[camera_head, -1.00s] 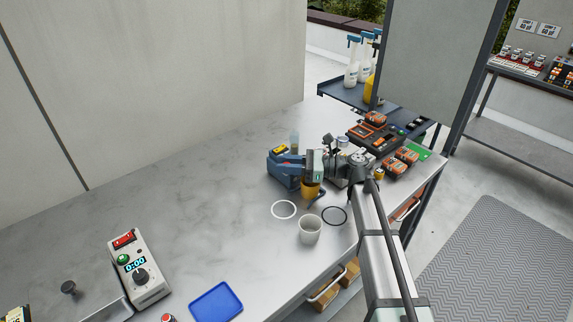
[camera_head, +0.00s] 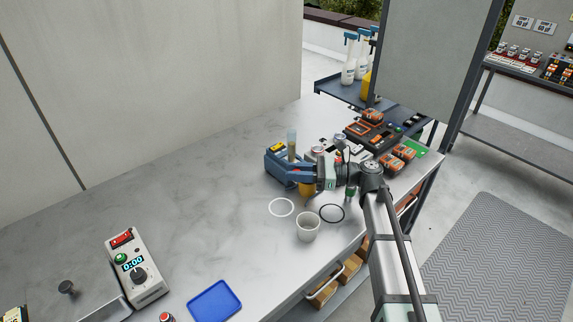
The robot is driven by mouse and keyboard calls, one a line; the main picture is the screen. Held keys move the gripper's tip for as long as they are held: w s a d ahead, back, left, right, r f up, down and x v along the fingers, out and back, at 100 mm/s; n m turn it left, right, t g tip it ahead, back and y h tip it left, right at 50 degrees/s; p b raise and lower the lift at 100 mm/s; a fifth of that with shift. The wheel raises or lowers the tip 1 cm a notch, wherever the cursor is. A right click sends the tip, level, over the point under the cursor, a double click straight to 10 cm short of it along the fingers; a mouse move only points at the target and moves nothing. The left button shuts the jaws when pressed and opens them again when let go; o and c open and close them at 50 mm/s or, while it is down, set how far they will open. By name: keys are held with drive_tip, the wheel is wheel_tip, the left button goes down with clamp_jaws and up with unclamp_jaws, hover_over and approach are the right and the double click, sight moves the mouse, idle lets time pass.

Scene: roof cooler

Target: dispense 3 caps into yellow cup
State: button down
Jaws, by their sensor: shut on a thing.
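A blue dispenser (camera_head: 275,166) with a clear tube (camera_head: 292,138) on top stands on the grey bench. Its blue lever (camera_head: 298,173) reaches right to my gripper (camera_head: 318,177). My gripper appears shut on the lever's end, though the fingers are small and partly hidden. The yellow cup (camera_head: 306,190) is just below the lever and gripper, its upper part hidden. The caps cannot be made out, nor can the inside of the cup.
A white cup (camera_head: 308,228) stands in front, between a white ring (camera_head: 281,207) and a black ring (camera_head: 332,213). A blue tray (camera_head: 214,301) and a timer box (camera_head: 138,268) are nearer. Orange-and-black items (camera_head: 372,135) crowd the back right. The bench's left middle is clear.

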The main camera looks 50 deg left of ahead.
drive_tip(key=shift+d+r, duration=0.15)
drive_tip(key=shift+d, duration=0.35)
drive_tip(key=c, duration=1)
unclamp_jaws()
drive_tip(key=shift+w, duration=0.1)
drive_tip(key=v, duration=1.3)
drive_tip(key=shift+w+d, duration=0.2)
drive_tip(key=shift+d, duration=0.15)
drive_tip(key=shift+a, duration=0.1)
